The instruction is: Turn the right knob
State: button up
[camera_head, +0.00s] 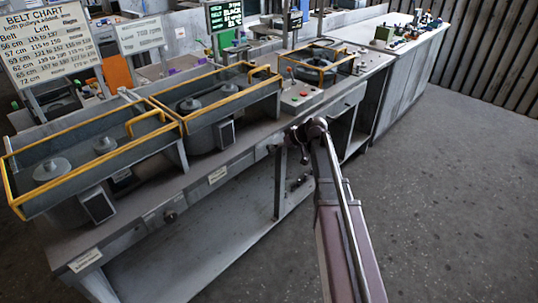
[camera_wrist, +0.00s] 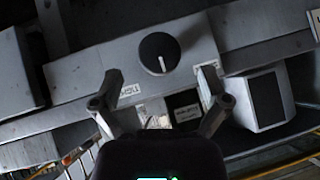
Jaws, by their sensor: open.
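A round dark knob (camera_wrist: 160,53) with a pale pointer line sits on the grey bench front in the wrist view. The pointer runs from near its centre down to its lower rim. My gripper (camera_wrist: 160,82) is open and empty, its fingers spread wide to the left and right below the knob, apart from it. In the head view my gripper (camera_head: 297,152) is at the bench front edge, right of the middle, and I cannot make out the knob there. Another dark knob (camera_head: 170,217) sits further left on the bench front.
The long grey bench (camera_head: 245,165) carries yellow-railed housings (camera_head: 225,100) and a panel with red buttons (camera_head: 302,97). A grey box with a dark face (camera_wrist: 262,98) is right of my fingers in the wrist view. The floor (camera_head: 450,190) right of my arm is clear.

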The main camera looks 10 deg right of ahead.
jog(key=shift+b+x, duration=0.95)
jog(key=shift+x, duration=0.9)
jog(key=c, duration=1.1)
jog(key=shift+a, duration=0.2)
jog(key=shift+c, duration=0.2)
jog(key=shift+d, duration=0.1)
